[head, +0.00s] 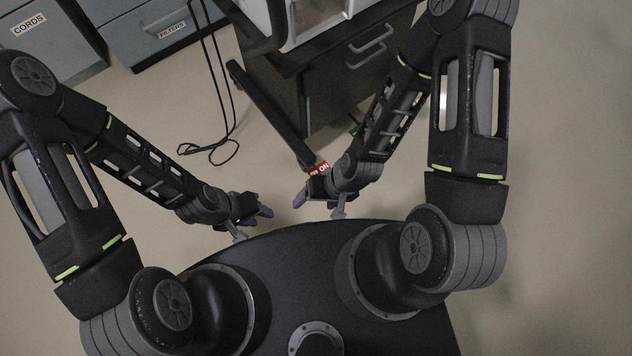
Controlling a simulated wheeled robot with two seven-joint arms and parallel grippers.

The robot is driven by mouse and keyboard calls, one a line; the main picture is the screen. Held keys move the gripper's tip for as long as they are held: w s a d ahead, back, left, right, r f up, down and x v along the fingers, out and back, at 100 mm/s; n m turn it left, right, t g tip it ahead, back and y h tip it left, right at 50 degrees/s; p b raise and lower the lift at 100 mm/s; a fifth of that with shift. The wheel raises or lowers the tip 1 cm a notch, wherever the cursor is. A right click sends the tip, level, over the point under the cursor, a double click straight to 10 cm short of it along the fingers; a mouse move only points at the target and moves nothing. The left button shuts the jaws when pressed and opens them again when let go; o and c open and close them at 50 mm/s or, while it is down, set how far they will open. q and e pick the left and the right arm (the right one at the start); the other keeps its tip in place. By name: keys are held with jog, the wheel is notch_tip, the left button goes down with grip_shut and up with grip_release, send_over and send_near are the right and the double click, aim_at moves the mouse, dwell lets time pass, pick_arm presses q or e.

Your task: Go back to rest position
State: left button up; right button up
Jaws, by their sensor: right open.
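My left gripper (253,222) is in the middle of the head view, just beyond the front edge of my own dark base. Its purple-tipped finger and its grey finger stand apart, with nothing between them. My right gripper (319,206) is a little to the right of it, also low in front of my base. Its fingers are spread and it is empty. Both arms are bent, with the forearms angled inward, and the two grippers are apart from each other.
A dark cart with drawers (335,85) stands ahead, one leg reaching toward my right gripper, with a red tag (319,168) near it. A black cable (222,115) hangs to the floor. Cabinets labelled CORDS (45,40) and FILTERS (155,35) stand back left. Floor (560,180) at right is clear.

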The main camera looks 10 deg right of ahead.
notch_tip(320, 180, up, 12)
jog(key=p, duration=1.2)
jog(key=shift+s, duration=0.15)
jog(key=shift+a+r, duration=0.1)
jog(key=shift+c, duration=0.5)
